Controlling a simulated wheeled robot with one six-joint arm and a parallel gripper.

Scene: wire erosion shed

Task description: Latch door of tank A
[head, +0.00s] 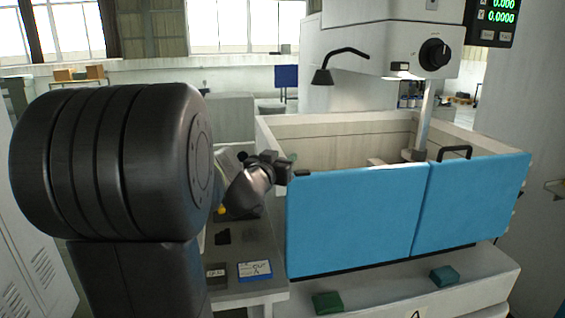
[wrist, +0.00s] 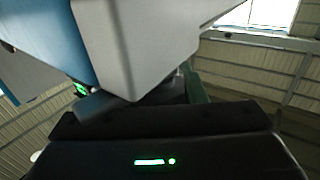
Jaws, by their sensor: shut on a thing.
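The tank (head: 340,127) has pale walls and a blue front door in two panels, a left panel (head: 355,222) and a right panel (head: 470,203). Both panels stand upright across the front, side by side. A small dark latch part (head: 302,173) sits at the top left corner of the left panel. My gripper (head: 287,170) is at that corner, shut on what seems to be the latch; the gripped part is mostly hidden. In the wrist view, a dark piece (wrist: 125,104) lies beyond my gripper body, under a large pale wall corner (wrist: 150,45).
A grey side table (head: 245,250) left of the tank bears a blue-and-white card (head: 255,270) and small dark items. A green block (head: 327,302) and a teal block (head: 444,276) lie on the ledge below the door. A machine head (head: 385,45) overhangs the tank.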

